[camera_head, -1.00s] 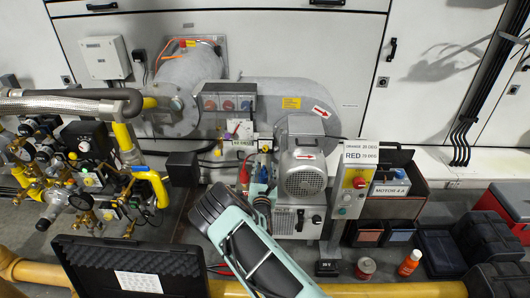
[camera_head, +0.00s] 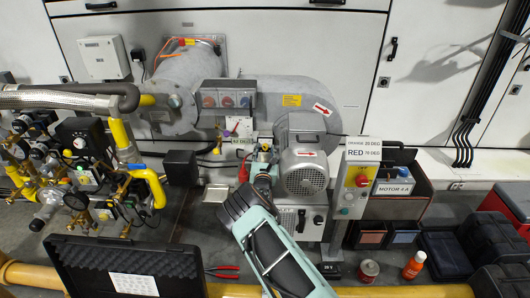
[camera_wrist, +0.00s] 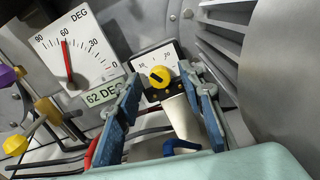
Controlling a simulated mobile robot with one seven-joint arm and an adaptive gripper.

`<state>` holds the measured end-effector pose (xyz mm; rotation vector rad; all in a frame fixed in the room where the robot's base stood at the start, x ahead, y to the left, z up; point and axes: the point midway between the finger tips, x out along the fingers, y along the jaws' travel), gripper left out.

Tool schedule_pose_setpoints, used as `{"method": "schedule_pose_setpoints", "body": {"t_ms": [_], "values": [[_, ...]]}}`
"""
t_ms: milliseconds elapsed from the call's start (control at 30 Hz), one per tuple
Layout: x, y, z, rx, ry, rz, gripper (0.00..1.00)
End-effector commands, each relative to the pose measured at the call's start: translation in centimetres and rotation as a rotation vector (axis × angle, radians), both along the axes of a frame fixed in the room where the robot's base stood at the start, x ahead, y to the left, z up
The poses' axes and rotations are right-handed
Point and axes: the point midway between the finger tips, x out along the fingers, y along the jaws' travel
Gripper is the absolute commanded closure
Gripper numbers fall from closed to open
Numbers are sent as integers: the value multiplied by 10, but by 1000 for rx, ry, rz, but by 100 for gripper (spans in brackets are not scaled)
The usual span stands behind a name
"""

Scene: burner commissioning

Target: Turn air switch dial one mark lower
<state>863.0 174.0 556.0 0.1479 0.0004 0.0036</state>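The air switch dial (camera_wrist: 160,76) is a yellow round knob with a dark pointer slot on a small white scale plate (camera_wrist: 145,59). The pointer leans to the upper left; the exact mark is hard to read. My gripper (camera_wrist: 159,79) is open, its two blue fingers on either side of the dial in the wrist view. I see no clear contact, and cannot tell how far the tips are from the knob. A white angle gauge (camera_wrist: 77,50) has its red needle near 60, and a label (camera_wrist: 106,94) reads 62 DEG. In the head view my arm hides the dial.
The grey motor (camera_head: 303,167) stands close to the right of my gripper. A sign (camera_head: 363,152) names ORANGE and RED degree values. Brass and yellow gas fittings (camera_head: 85,165) crowd the left. An open black case (camera_head: 125,268) and red pliers (camera_head: 222,271) lie in front.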

Motion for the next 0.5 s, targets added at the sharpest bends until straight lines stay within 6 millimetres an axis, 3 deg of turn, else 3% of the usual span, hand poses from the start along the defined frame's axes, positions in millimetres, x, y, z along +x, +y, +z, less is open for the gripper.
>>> {"method": "schedule_pose_setpoints", "body": {"t_ms": [133, 433, 500], "values": [[0, 0, 0, 0, 0, 0, 65], [0, 0, 0, 0, 0, 0, 98], [0, 0, 0, 0, 0, 0, 100]]}}
